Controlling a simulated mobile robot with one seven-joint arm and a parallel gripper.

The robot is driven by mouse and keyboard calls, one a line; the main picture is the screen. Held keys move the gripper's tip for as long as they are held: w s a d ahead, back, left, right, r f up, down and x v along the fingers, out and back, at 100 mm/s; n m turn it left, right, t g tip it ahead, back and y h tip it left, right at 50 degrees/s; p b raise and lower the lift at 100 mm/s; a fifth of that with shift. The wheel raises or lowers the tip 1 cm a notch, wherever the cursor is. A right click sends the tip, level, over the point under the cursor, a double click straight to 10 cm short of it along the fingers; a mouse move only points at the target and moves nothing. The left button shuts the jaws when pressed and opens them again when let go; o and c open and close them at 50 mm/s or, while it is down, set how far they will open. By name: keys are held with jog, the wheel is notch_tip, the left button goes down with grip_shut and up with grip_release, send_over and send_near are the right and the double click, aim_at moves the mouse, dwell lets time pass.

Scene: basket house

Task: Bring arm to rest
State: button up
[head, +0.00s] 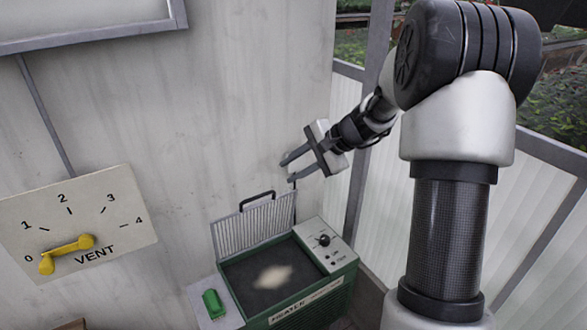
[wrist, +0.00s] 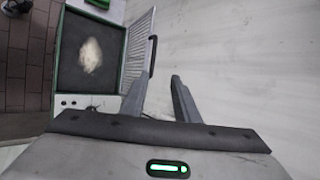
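My gripper (head: 288,169) is in the air above and behind the green heater box, close to the pale wall. Its two fingers are apart with nothing between them; the wrist view also shows the open fingers (wrist: 158,85). My arm reaches in from the right of the head view.
The green heater (head: 312,302) stands below with its grille lid (head: 254,229) raised and a pale patch (head: 273,276) inside. A green object (head: 213,303) lies on a ledge at its left. A vent dial panel (head: 118,215) with a yellow handle (head: 68,252) is on the left wall.

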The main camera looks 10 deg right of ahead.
jog(key=s+a+r+n+g+h, duration=0.1)
jog(key=s+a+r+n, duration=0.15)
jog(key=s, duration=0.35)
jog(key=s+a+r+n+h+p, duration=0.1)
jog(key=s+a+r+n, duration=0.1)
jog(key=s+r, duration=0.25)
jog(key=s+a+r+n+g+h, duration=0.1)
jog(key=s+a+r+n, duration=0.15)
jog(key=s, duration=0.35)
jog(key=s+d+r+n+h, duration=0.1)
jog(key=s+d+n+h, duration=0.1)
jog(key=s, duration=0.6)
jog(key=s+d+r+n+t+h+p, duration=0.1)
jog(key=s+d+r+n+h, duration=0.1)
jog(key=s, duration=0.6)
jog(key=shift+s+n+t, duration=0.15)
jog(key=shift+n+t, duration=0.15)
jog(key=shift+n, duration=0.5)
